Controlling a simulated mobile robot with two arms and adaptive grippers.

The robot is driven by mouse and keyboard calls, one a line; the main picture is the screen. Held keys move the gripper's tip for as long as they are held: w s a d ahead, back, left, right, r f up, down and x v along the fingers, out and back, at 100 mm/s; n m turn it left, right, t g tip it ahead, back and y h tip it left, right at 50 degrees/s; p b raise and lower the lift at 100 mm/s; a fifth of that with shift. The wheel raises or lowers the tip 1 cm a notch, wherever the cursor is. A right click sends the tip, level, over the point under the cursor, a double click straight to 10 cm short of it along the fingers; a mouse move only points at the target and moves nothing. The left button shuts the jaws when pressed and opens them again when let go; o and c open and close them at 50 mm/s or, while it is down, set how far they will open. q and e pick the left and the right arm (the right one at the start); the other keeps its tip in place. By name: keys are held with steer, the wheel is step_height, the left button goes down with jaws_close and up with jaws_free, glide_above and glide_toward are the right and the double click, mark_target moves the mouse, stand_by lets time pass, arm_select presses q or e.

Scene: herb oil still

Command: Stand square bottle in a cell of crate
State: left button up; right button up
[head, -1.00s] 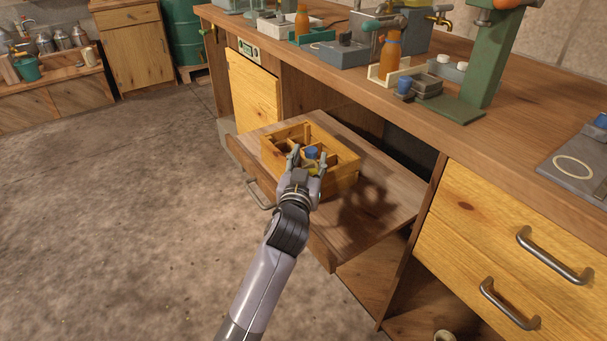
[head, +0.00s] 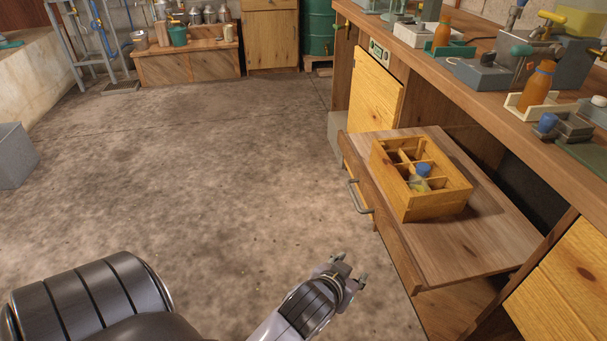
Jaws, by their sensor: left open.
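The wooden crate (head: 434,206) with several cells stands on a pulled-out wooden board under the bench. A bottle with a blue cap (head: 423,169) and a yellowish body stands in one cell of the crate, slightly tilted as far as I can see; its lower part is hidden by the crate walls. My left gripper (head: 349,269) is open and empty, low and to the left of the crate, clear of the crate and bottle. My right gripper is not in view.
The pull-out board (head: 470,255) has bare room in front of and right of the crate. Its metal handle (head: 360,197) sticks out on the left. The workbench (head: 440,80) above carries orange bottles (head: 537,86) and grey devices.

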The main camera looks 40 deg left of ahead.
arm_select(q)
steer(key=s+f+m+g+h, duration=0.1)
steer(key=s+f+g, duration=0.2)
steer(key=s, duration=0.5)
steer(key=s+d+f+m+g, duration=0.1)
steer(key=s+f+g, duration=0.2)
steer(key=s, duration=0.6)
steer(key=shift+s+m+g+h, duration=0.15)
steer(key=shift+m+g+h, duration=0.15)
steer(key=shift+h, duration=0.1)
steer(key=shift+d, duration=0.1)
steer(key=shift+c, duration=0.4)
